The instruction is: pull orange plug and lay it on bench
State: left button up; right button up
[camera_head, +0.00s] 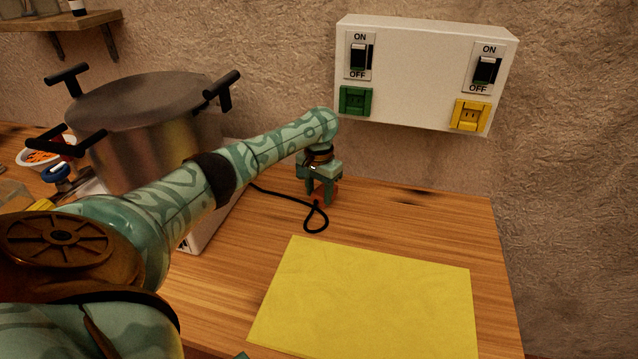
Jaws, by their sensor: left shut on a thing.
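My left gripper (321,191) points down over the back of the wooden bench, below the wall box. It is shut on the orange plug (323,187), which shows only as a small orange-red patch between the fingers. I cannot tell whether the plug touches the bench. A black cord (316,221) loops on the bench from under the gripper and runs left behind my arm. The white wall box (425,75) has a green socket (356,101) and a yellow socket (471,116), with no plug in either. My right gripper is not in view.
A yellow sheet (370,300) lies at the bench's front. A large lidded pot (150,110) stands at left, partly behind my arm. A bowl (45,153) is further left. The bench (430,220) is clear between gripper, sheet and right edge.

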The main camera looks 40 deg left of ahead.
pick_arm(q)
jog(key=shift+f, duration=0.7)
jog(key=o, duration=1.1)
jog(key=shift+o, duration=0.2)
jog(key=shift+r, duration=0.15)
notch_tip(320, 180, up, 16)
jog(key=p, duration=0.7)
jog(key=shift+p, duration=0.35)
